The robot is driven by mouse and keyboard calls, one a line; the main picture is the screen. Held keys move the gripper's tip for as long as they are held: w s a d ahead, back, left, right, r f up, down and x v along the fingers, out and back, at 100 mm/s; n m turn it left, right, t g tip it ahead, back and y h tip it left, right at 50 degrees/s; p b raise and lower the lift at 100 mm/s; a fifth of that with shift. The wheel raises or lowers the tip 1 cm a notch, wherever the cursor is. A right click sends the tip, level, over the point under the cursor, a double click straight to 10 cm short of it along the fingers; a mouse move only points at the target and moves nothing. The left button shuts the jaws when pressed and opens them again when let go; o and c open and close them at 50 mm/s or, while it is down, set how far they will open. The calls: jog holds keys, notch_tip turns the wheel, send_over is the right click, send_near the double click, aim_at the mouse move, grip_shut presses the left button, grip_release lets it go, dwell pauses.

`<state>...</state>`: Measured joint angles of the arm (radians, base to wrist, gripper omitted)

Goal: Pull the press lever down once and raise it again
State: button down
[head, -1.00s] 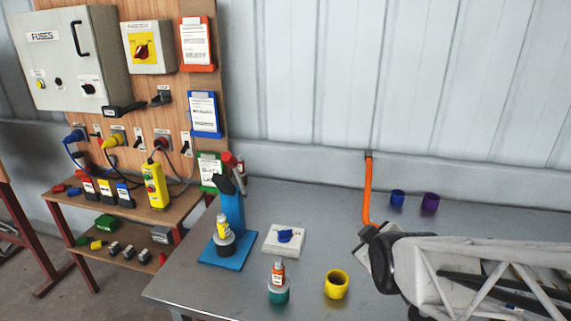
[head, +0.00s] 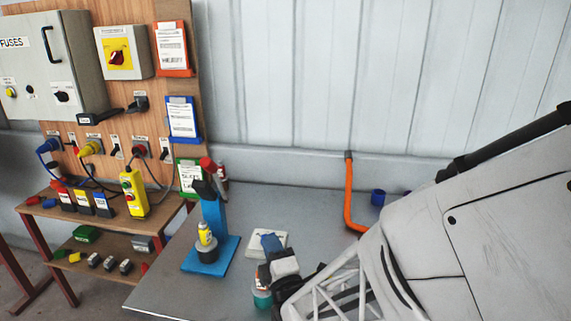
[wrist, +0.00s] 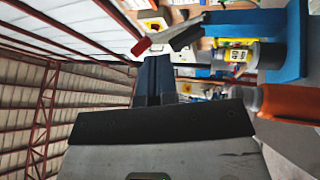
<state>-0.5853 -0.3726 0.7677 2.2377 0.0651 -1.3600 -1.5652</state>
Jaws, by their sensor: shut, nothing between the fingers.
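The blue press (head: 213,222) stands on its blue base near the left part of the metal table. Its dark lever slants up from the top of the column to a red knob (head: 207,163). In the wrist view the press column (wrist: 245,22) lies sideways, and the red knob (wrist: 140,46) shows close to my fingertips. A small yellow bottle (head: 205,235) stands in a black cup (head: 205,256) at the press. My gripper (head: 270,243) is shut and empty, right of the press and apart from the lever. Its dark fingers (wrist: 152,65) lie together in the wrist view.
A white pad (head: 256,238) lies behind my gripper. A teal cup (head: 262,299) with a bottle is partly hidden by my arm. An orange pipe (head: 348,195) and a blue cup (head: 378,198) are farther right. A fuse panel (head: 50,65) stands at left.

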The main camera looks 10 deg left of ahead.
aim_at(211, 170)
jog(key=s+a+f+n+t+y, duration=0.2)
jog(key=s+a+f+n+y, duration=0.2)
jog(key=s+a+n, duration=0.1)
jog(key=shift+s+n+t, duration=0.3)
jog(key=shift+s+n, duration=0.4)
jog(key=shift+s, duration=0.3)
jog(key=shift+a+y, duration=0.1)
jog(key=shift+y, duration=0.2)
jog(key=x, duration=2.4)
jog(key=shift+w+a+f, duration=0.15)
jog(key=shift+w+f, duration=0.1)
jog(key=shift+f, duration=0.05)
